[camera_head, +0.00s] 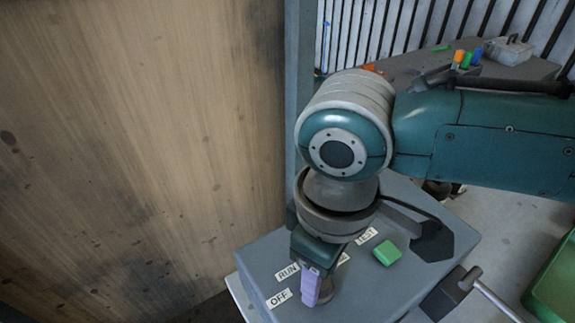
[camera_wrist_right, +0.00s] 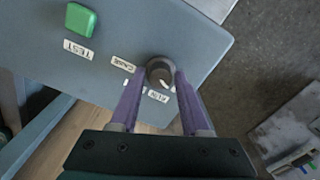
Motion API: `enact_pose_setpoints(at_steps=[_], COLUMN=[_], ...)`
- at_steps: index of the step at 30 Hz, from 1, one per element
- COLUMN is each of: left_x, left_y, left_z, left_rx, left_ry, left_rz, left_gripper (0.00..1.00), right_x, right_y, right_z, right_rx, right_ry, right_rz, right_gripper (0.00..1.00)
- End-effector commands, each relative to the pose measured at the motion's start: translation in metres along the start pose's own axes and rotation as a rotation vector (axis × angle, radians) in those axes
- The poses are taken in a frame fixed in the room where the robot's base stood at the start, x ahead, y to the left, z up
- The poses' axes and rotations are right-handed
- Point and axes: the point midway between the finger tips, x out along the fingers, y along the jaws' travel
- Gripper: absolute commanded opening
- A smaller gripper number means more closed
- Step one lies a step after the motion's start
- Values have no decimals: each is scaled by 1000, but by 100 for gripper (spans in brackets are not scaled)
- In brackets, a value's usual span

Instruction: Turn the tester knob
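The tester (camera_head: 380,290) is a grey box with a sloped top and white labels reading OFF, RUN and TEST. Its round dark knob (camera_wrist_right: 160,72) lies between the tips of my right gripper (camera_wrist_right: 160,82) in the right wrist view. The two purple fingers stand on either side of the knob, with what looks like a small gap on each side. In the head view my right gripper (camera_head: 316,288) points down at the tester near the RUN and OFF labels, and its fingers mostly hide the knob. My left gripper is not in view.
A green square button (camera_head: 386,252) sits on the tester by the TEST label. A wooden panel (camera_head: 140,140) fills the left. A green bin (camera_head: 556,280) stands at the right edge. A grey surface at the back holds small orange, green and blue items (camera_head: 467,59).

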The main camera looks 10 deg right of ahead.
Motion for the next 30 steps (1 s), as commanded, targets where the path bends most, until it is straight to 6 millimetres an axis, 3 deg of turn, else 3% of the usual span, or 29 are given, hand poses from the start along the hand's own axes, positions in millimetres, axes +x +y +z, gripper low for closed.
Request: enact_pose_setpoints(at_steps=[1,12,23,30], left_x=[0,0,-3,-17], left_y=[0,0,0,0], left_z=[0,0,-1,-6], left_rx=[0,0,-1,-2], left_ry=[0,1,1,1], left_rz=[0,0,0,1], left_gripper=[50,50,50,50], right_x=[0,0,-1,-4], right_y=[0,0,0,-1], right_z=[0,0,0,0], right_rx=[0,0,19,127], right_ry=[0,0,0,-2], right_rz=[0,0,0,-3], right_gripper=[39,0,0,0])
